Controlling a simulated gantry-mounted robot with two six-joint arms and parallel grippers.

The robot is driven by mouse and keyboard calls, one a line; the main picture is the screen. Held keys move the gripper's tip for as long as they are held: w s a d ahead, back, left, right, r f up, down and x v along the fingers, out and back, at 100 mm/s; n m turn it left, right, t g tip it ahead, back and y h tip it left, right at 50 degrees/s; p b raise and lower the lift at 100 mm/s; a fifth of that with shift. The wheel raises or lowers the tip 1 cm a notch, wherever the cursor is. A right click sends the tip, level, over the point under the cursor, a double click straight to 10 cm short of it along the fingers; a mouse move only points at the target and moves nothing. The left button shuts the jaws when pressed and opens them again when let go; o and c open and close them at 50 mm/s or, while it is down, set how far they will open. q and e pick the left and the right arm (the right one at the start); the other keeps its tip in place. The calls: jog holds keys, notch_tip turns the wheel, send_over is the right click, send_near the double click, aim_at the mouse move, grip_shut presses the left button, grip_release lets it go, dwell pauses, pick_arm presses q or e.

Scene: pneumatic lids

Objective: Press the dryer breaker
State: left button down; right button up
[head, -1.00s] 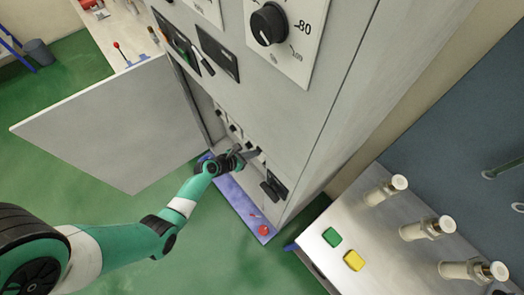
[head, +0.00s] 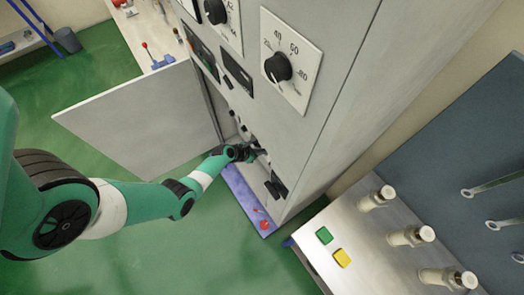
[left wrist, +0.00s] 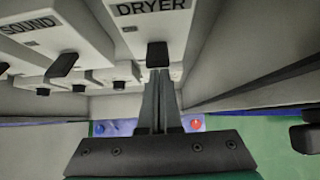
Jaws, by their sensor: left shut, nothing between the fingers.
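The dryer breaker (left wrist: 157,54) is a black switch on a white panel under the label "DRYER" in the left wrist view. My left gripper (left wrist: 158,74) is shut and empty. Its fingertips are right at the dryer switch and appear to touch it or nearly so. In the head view my left gripper (head: 258,153) reaches into the open lower compartment of the grey cabinet (head: 330,130), and the dryer switch is hidden there. My right gripper is not in view.
A "SOUND" breaker (left wrist: 63,64) and several other black switches sit left of the dryer switch. The cabinet door (head: 140,120) stands open at the left. A bench (head: 330,225) with green and yellow buttons stands at the right.

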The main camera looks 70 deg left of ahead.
pick_arm(q)
jog(key=shift+w+a+r, duration=0.15)
jog(key=shift+r, duration=0.25)
notch_tip(320, 180, down, 5)
jog(key=s+b, duration=0.3)
jog(key=w+r+p+v, duration=0.1)
jog(key=p+v, duration=0.4)
jog(key=v, duration=0.5)
jog(key=shift+d+p, duration=0.35)
jog(key=shift+r, duration=0.1)
